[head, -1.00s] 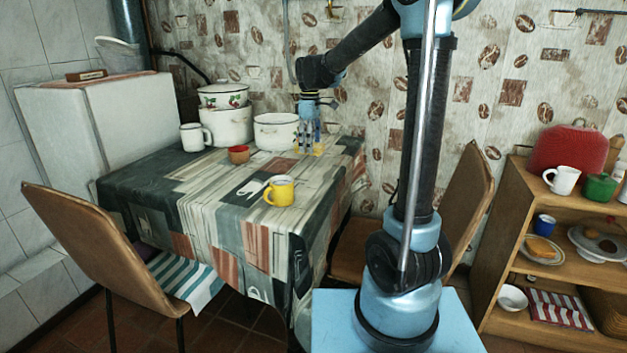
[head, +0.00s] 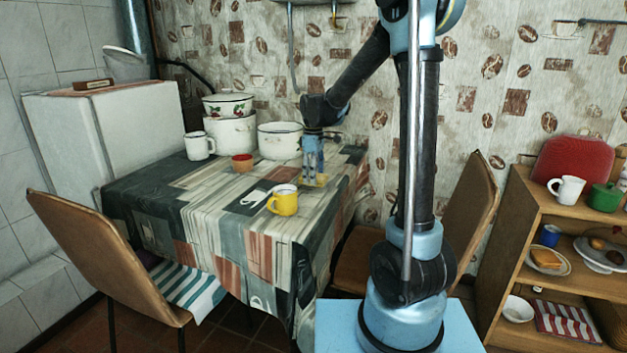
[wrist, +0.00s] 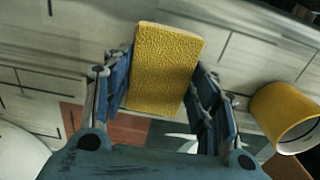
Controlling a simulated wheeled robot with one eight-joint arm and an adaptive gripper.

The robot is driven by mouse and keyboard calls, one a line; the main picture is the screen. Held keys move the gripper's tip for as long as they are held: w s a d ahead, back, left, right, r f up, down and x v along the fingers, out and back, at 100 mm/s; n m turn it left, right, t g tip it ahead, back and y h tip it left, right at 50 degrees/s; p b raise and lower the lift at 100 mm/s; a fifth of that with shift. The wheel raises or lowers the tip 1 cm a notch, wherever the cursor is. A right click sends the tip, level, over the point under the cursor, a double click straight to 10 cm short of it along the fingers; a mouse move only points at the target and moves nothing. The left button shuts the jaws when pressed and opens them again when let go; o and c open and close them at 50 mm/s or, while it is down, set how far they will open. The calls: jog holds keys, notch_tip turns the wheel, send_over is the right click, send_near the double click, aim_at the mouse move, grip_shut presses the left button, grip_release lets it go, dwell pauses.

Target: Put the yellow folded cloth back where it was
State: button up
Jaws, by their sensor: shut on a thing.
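The yellow folded cloth (head: 316,182) is at the right part of the table, to the right of the white pot and behind the yellow mug. My gripper (head: 314,172) points down over it. In the wrist view the cloth (wrist: 165,68) lies between the two blue fingers of my gripper (wrist: 162,75), which are shut on its sides. Its textured top face shows, slightly tilted in the picture. I cannot tell whether its underside touches the table.
The yellow mug (head: 283,204) stands close by on the patterned tablecloth (head: 205,225). A white pot (head: 278,143), a red cup (head: 242,162), a white mug (head: 198,146) and stacked pots (head: 230,133) stand farther left. The front left of the table is clear.

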jog(key=shift+f, duration=0.85)
jog(key=o, duration=1.1)
jog(key=shift+c, duration=0.2)
